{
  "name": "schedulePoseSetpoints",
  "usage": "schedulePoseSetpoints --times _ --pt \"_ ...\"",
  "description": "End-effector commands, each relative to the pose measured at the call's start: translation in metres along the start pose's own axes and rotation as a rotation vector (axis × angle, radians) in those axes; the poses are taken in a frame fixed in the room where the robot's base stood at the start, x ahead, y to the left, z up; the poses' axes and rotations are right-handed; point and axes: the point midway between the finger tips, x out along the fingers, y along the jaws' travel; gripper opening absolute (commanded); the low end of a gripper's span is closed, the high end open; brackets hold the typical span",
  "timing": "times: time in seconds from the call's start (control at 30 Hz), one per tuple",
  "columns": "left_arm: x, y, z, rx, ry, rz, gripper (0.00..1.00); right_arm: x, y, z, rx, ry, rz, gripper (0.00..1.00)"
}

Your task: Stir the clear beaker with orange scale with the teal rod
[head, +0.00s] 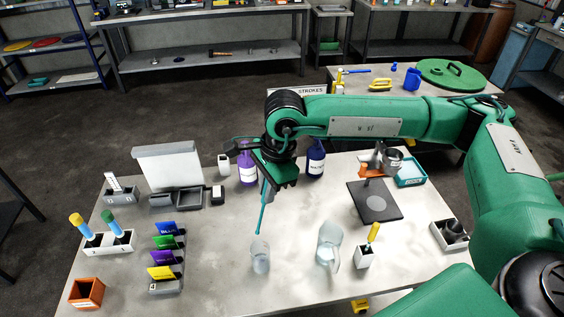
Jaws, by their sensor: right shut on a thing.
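My right gripper (272,182) is shut on the teal rod (263,212), which hangs down at a slight tilt. The rod's lower tip shows just above the rim of a small clear beaker (260,258) near the table's front middle. The tip appears outside the beaker, though its depth relative to the rim is hard to judge. A larger clear jug-like vessel (328,243) with a handle stands to the right. No orange scale can be made out on either vessel. My left gripper is not in view.
Coloured labelled cards (165,257) and an orange box (87,293) stand at the left. The table between cards and beaker is clear.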

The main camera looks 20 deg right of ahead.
Motion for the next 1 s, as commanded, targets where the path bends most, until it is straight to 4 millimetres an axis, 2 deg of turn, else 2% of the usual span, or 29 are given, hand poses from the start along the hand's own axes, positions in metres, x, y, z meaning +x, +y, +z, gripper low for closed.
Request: schedulePoseSetpoints --times 0.17,0.47,0.97,1.0 --pt "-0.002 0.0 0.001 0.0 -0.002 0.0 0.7 0.003 0.005 0.006 -0.01 -0.005 0.0 0.0" --pt "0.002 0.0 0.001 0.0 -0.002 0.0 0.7 0.014 0.008 -0.002 -0.007 -0.004 0.001 0.0" --pt "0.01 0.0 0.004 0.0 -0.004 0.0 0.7 0.046 0.017 -0.024 -0.006 -0.003 0.001 0.0" --pt "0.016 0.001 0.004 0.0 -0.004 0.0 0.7 0.052 0.017 -0.023 -0.008 -0.004 0.0 0.0"
